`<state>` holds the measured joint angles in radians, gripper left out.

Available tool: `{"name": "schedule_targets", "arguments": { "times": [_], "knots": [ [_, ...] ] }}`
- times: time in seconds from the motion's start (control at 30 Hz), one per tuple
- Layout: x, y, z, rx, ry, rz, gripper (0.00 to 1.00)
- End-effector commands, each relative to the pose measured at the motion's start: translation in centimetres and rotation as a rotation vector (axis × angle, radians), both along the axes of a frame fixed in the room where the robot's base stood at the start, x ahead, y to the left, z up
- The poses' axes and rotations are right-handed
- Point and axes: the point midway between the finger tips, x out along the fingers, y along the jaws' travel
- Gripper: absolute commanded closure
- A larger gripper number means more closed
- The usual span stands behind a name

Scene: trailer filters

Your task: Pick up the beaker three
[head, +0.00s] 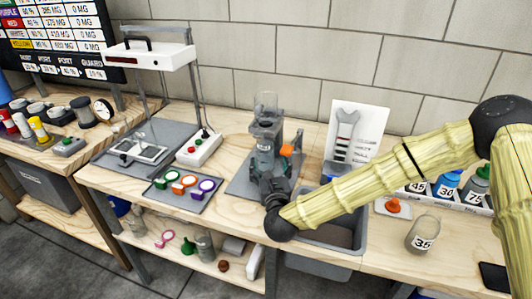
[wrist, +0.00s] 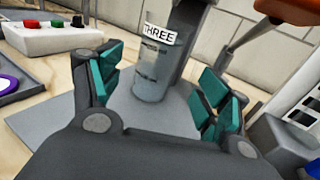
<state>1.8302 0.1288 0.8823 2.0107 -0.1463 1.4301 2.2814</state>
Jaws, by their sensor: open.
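Beaker three is a clear glass beaker (wrist: 150,75) with a white label reading THREE. In the wrist view it stands on a grey base, in front of a grey column. My gripper (wrist: 160,88) is open, with its teal-padded fingers on either side of the beaker in the picture. Gaps show between the pads and the glass, and I cannot tell how deep the beaker sits between them. In the head view my gripper (head: 267,180) is low in front of the grey stand and hides part of it.
A tray of coloured rings (head: 184,187) and a control box with buttons (head: 198,148) lie to the left. An orange knob (head: 286,150) sticks out at the stand's right. A grey bin (head: 350,250) and a jar marked 35 (head: 424,235) are to the right.

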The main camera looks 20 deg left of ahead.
Motion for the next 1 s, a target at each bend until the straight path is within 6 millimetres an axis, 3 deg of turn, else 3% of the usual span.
{"name": "schedule_targets", "arguments": {
  "times": [0.1, 0.4, 0.73, 1.0],
  "knots": [
    [1.4, 0.5, 0.0, 0.000, 0.000, -0.003, 0.24],
    [2.9, 1.4, 0.1, -0.002, -0.001, 0.000, 0.24],
    [6.1, 3.5, 0.2, -0.001, -0.002, 0.001, 0.24],
    [6.7, 3.9, 0.1, 0.000, 0.001, 0.002, 0.24]
  ]
}}
